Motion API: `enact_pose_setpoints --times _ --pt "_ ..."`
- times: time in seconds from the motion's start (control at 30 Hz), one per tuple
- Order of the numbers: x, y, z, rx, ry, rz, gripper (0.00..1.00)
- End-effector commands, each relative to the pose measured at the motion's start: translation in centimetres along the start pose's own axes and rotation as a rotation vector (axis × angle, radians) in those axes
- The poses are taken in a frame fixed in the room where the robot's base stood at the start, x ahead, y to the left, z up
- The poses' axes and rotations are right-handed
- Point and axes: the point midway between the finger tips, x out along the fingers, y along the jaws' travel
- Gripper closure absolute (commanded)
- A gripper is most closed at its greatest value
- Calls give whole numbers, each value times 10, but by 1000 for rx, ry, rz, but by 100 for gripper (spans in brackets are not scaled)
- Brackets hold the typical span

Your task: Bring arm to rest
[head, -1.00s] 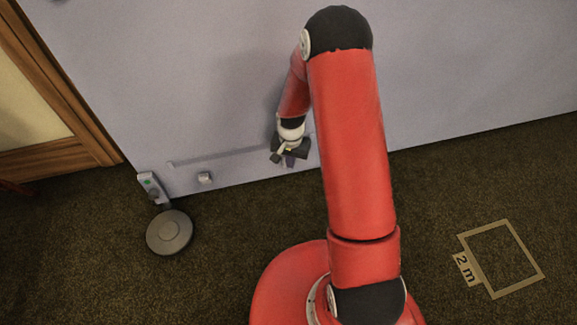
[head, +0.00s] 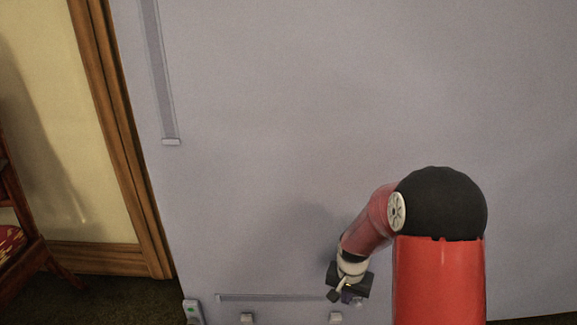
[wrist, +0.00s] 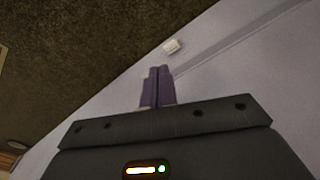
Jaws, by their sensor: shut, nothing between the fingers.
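My gripper (head: 350,297) is at the lower right of the head view, in front of the lower part of a grey-lilac panel (head: 280,120). My red arm reaches up from the bottom edge and bends down to it. In the wrist view the purple fingers of my gripper (wrist: 157,86) are together with nothing between them. They point towards the foot of the panel and the dark carpet (wrist: 90,50). Whether the fingers touch the panel cannot be told.
A horizontal rail (head: 265,297) runs along the panel's lower part, with small white blocks (head: 247,318) below it. A vertical rail (head: 160,70) is at the upper left. A wooden door frame (head: 118,150) and a chair (head: 22,235) stand at the left. The panel's middle is clear.

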Motion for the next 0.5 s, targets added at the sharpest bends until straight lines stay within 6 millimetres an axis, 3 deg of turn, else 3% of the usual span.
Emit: enact_pose_setpoints --times 0.03,0.2,0.5 --pt "-37 2 1 -20 32 -7 100" --pt "-129 15 20 -102 109 -22 100" --pt "-258 48 86 -241 240 -57 100"
